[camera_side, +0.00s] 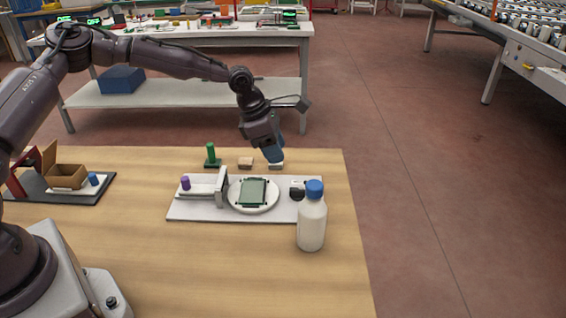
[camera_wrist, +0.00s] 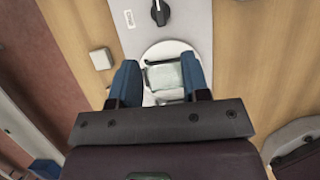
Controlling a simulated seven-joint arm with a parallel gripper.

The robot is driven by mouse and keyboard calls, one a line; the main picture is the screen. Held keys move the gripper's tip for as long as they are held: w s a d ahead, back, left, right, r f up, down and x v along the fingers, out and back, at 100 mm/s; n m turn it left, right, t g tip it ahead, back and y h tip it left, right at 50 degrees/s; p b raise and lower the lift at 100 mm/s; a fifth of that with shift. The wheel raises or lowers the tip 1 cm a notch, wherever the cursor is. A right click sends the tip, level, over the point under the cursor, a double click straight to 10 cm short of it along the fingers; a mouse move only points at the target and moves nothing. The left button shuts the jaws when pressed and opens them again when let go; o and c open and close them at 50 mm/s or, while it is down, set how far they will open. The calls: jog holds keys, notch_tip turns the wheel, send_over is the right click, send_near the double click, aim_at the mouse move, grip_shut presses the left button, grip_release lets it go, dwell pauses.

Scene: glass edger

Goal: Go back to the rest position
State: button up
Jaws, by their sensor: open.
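My gripper (camera_side: 273,151) hangs above the wooden table, just behind the glass edger. In the wrist view its two blue fingers (camera_wrist: 160,82) are apart with nothing held between them. The edger has a flat grey base (camera_side: 197,210) with a round white turntable (camera_side: 235,203). A greenish glass pane (camera_side: 253,191) lies on the turntable; it also shows in the wrist view (camera_wrist: 163,75), beyond the fingers and partly hidden by them. A purple knob (camera_side: 185,183) is at the base's left and a black dial (camera_wrist: 160,13) at its other end.
A white bottle (camera_side: 311,225) with a blue cap stands at the edger's front right. A green post (camera_side: 211,154) and a small tan block (camera_side: 245,163) are behind the edger. An open cardboard box (camera_side: 66,177) sits at left. The table's front middle is clear.

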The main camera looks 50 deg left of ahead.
jog(key=shift+s+r, duration=0.15)
jog(key=shift+r, duration=0.2)
